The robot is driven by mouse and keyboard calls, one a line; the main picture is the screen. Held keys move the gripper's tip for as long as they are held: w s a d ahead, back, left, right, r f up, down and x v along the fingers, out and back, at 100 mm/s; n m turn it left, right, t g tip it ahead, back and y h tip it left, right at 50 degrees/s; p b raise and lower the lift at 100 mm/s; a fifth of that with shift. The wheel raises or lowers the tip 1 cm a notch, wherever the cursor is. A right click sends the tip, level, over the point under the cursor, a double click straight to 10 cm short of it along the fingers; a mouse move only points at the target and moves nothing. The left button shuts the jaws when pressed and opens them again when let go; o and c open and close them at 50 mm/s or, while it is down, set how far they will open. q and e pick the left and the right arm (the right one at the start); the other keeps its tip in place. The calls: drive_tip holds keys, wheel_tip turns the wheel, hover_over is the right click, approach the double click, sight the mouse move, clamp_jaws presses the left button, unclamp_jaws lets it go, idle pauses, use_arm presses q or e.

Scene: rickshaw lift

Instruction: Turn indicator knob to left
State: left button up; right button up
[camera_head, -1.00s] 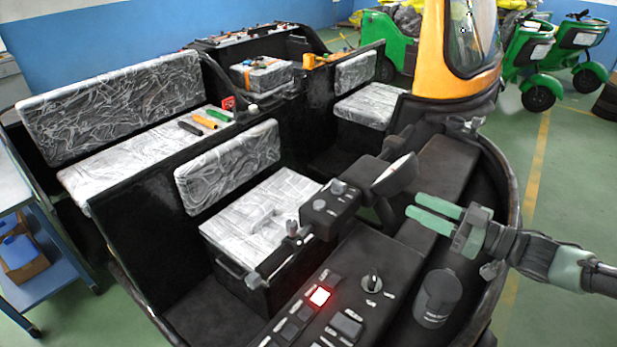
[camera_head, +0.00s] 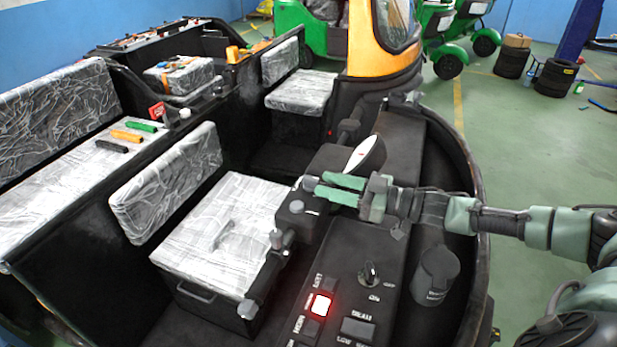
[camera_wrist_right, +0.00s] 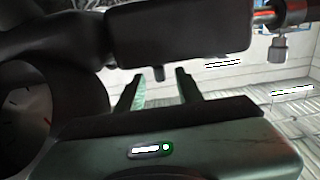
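The black switch box (camera_head: 295,222) on the rickshaw's handlebar carries small grey knobs. One grey knob (camera_head: 309,183) on its top is right at the fingertips of my right gripper (camera_head: 318,184). My right gripper has two green fingers, apart and pointing left over the box. In the right wrist view the open fingers (camera_wrist_right: 159,80) point at a dark box (camera_wrist_right: 180,38), with a small dark peg (camera_wrist_right: 158,73) between the tips; neither finger visibly touches it. A second rotary knob (camera_head: 369,274) stands on the dashboard below. My left gripper is out of view.
The dashboard has a lit red button (camera_head: 320,304) and several grey buttons. A black cup-like cylinder (camera_head: 437,275) sits right of it under my right arm. A round gauge (camera_wrist_right: 25,115) is close on the left in the wrist view. A plastic-wrapped seat (camera_head: 225,230) lies left.

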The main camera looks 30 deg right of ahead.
sight(310, 177)
drive_tip(key=p+x, duration=0.1)
drive_tip(key=x, duration=0.4)
drive_tip(key=shift+c, duration=0.3)
clamp_jaws()
